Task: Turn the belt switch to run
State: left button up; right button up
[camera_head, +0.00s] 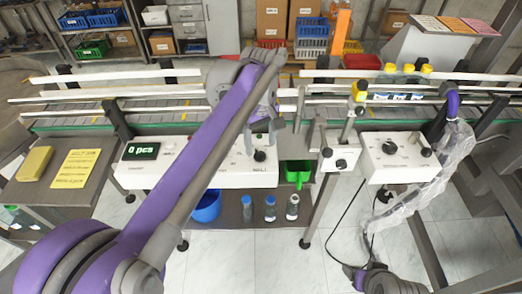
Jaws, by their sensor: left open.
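A white control box (223,178) stands at the front of the conveyor, with a dark green display reading "0 pcs" (141,151). A black rotary knob (260,155) sits on its right part; its lettering is too small to read, so I cannot tell its setting. My left arm crosses the box from the lower left and hides its middle. My left gripper (262,132) is open, fingers pointing down, just above and behind the black knob; I cannot tell whether it touches it. A second white box (398,158) at the right also has a black knob (390,147). My right gripper is not in view.
A bracket with a small knob (341,163) stands between the boxes. Conveyor rails (120,92) run behind. Below are a blue bin (206,206), a green bin (298,172) and several bottles.

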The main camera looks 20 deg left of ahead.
aim_at(261, 153)
pick_arm(q)
jog(key=shift+f, duration=1.7)
grip_shut()
